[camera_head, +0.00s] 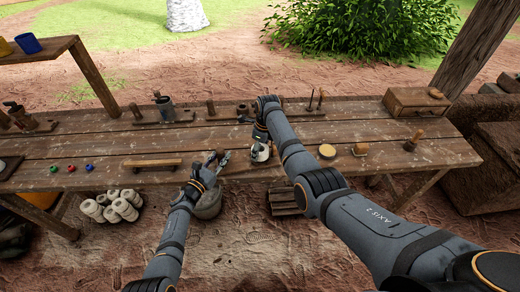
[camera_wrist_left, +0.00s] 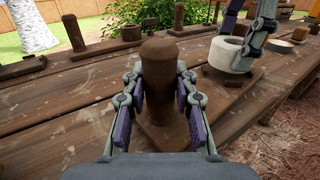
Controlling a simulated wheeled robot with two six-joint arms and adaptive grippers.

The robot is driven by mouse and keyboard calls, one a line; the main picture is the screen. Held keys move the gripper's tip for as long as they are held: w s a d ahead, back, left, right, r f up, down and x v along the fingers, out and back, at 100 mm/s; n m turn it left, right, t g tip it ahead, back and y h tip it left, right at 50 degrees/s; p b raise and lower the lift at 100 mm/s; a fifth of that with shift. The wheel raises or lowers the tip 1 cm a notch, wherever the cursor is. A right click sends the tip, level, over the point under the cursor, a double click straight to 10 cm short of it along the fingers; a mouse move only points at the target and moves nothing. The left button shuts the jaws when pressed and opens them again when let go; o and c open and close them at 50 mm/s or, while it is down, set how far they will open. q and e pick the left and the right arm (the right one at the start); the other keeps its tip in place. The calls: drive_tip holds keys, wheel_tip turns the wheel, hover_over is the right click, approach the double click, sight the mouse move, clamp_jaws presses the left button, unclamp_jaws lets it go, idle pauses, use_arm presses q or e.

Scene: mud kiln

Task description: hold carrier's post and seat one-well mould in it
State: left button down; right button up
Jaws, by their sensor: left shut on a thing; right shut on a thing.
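The carrier's brown wooden post (camera_wrist_left: 158,85) stands upright between the fingers of my left gripper (camera_head: 220,158), which is shut on it. The carrier's flat brown board (camera_wrist_left: 236,92) extends right from the post in the left wrist view. The one-well mould is a pale, thick-walled round cup (camera_wrist_left: 225,54), also seen in the head view (camera_head: 260,155). My right gripper (camera_head: 260,143) is shut on the mould's wall and holds it upright at the board's far right part. I cannot tell whether the mould's underside touches the board.
The plank table (camera_head: 330,135) runs across the view. Several wooden tools stand along its back edge, and a drawer box (camera_head: 415,101) sits at the back right. A round pale-topped piece (camera_head: 327,151) and a wooden knob (camera_head: 361,149) lie right of the mould. A wooden bar (camera_head: 152,163) lies at left.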

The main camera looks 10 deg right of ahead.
drive_tip(key=shift+f, duration=0.7)
drive_tip(key=o, duration=1.4)
drive_tip(key=shift+f, duration=0.1)
drive_tip(key=shift+r, duration=2.5)
